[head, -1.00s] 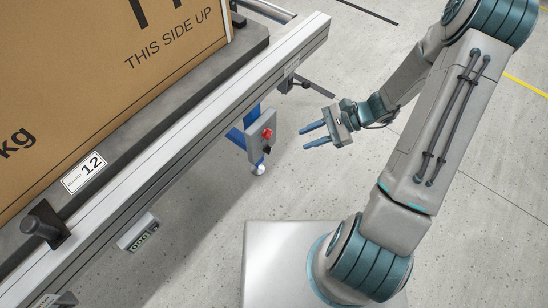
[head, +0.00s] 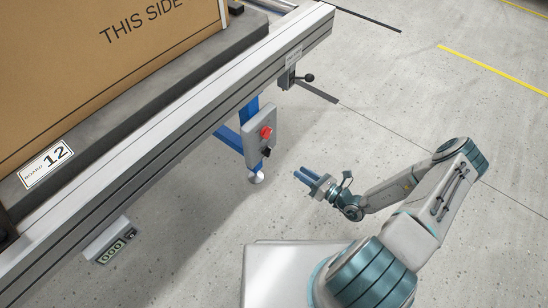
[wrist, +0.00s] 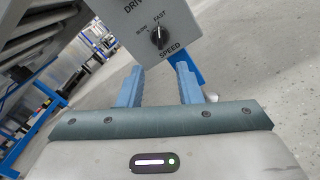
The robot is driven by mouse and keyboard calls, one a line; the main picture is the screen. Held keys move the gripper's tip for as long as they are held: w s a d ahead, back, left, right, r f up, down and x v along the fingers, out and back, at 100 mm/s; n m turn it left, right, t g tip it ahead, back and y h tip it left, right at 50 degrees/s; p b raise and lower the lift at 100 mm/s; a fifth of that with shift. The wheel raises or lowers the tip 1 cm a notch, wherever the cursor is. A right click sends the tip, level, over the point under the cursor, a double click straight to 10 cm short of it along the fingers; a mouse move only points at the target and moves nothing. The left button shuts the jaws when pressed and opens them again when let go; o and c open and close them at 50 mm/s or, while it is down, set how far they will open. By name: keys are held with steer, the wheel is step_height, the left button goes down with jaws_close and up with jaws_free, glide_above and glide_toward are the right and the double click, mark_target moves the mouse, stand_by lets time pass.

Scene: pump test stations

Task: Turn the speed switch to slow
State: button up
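The speed switch is a black knob (wrist: 160,37) on a grey control box (wrist: 178,18) in the wrist view, with SLOW, FAST and SPEED printed around it. Its pale pointer mark appears to face up towards FAST. In the head view the grey box (head: 254,146) hangs at the conveyor's side, with the black knob (head: 266,152) below a red button (head: 265,132). My gripper (head: 299,175) is open and empty, apart from the box, to its lower right. The wrist view shows the gripper's two blue fingers (wrist: 159,70) spread below the knob.
A conveyor with a pale side rail (head: 190,113) carries a large cardboard box (head: 75,65). A blue leg (head: 232,138) stands behind the control box. A black-knobbed lever (head: 308,77) sticks out farther along, and a counter (head: 110,250) hangs nearer. The floor to the right is clear.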

mark_target(267, 152)
steer(key=b+x, duration=0.4)
steer(key=x, duration=0.9)
steer(key=shift+w+a, duration=0.15)
jaws_close()
